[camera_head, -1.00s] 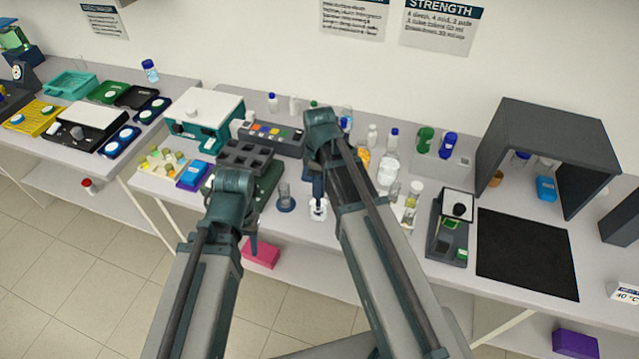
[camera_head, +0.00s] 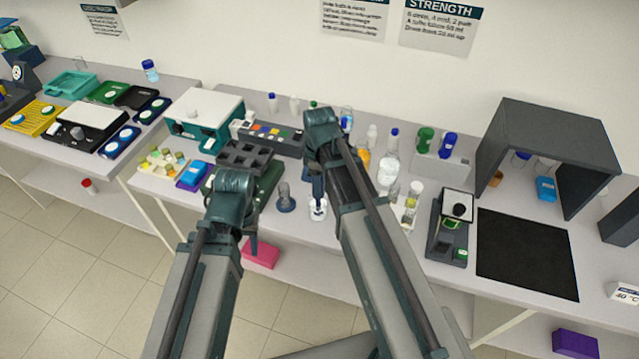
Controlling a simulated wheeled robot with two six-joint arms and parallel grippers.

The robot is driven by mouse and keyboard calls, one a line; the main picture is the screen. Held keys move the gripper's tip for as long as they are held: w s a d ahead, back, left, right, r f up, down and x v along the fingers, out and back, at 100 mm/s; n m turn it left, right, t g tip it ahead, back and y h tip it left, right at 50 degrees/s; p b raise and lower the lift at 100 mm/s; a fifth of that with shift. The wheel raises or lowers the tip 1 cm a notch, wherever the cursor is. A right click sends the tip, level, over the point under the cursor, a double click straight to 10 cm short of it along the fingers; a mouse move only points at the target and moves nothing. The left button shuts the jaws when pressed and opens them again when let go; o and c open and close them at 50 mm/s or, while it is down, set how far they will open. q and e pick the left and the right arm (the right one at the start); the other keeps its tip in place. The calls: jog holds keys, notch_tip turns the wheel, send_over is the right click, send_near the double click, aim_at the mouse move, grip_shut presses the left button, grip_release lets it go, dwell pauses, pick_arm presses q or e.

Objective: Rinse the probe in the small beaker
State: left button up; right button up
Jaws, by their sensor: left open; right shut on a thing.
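The small beaker (camera_head: 317,211) is clear with a whitish base and stands near the table's front edge. My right gripper (camera_head: 318,188) is directly above it, pointing down and shut on a slim dark thing, likely the probe. Its jaws are small and partly hidden by my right arm, so the probe's outline is unclear. I cannot tell whether its tip is inside the beaker or just over it. My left gripper (camera_head: 252,244) is open and empty, hanging at the front edge left of the beaker.
A glass vessel on a dark round base (camera_head: 286,200) stands just left of the beaker. A dark block with square wells (camera_head: 244,157) is further left. A black mat (camera_head: 525,253) lies bare at right.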

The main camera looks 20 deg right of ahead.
jog(key=shift+r+p, duration=4.8)
jog(key=shift+r, duration=0.05)
jog(key=shift+f, duration=0.1)
